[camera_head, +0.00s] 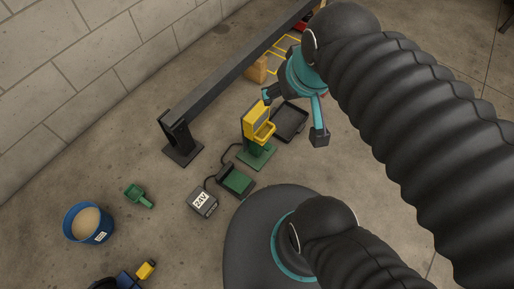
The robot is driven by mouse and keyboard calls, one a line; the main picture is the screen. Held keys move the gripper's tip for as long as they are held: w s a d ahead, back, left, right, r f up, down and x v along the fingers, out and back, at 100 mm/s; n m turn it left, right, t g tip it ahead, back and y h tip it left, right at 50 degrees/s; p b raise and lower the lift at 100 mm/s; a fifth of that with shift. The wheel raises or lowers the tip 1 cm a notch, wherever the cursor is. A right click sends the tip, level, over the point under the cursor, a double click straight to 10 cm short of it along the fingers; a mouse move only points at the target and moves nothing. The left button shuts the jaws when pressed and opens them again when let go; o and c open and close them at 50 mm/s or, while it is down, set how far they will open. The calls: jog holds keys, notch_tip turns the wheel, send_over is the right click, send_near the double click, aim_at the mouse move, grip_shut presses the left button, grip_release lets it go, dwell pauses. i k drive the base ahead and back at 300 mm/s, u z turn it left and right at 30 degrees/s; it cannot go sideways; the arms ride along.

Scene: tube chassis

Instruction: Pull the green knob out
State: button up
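My gripper (293,117) is at the upper right of centre, with its teal fingers spread wide and nothing seen between them. It hangs beside and partly over a yellow device (258,124) on a green base (256,158). One fingertip appears close to the top of the device; I cannot tell if it touches. I cannot make out a green knob for certain. Other green things are a small green scoop-like piece (138,195) on the floor and a green pad (238,181) in a dark tray.
A dark rail (235,75) on a post runs along the wall behind the device. A black tray (290,122) lies beyond the gripper. A box marked 24V (202,202) and a blue bucket (88,222) stand lower left.

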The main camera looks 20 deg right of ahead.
aim_at(268, 147)
jog(key=z, duration=1.75)
jog(key=k, duration=0.5)
jog(key=u, duration=1.25)
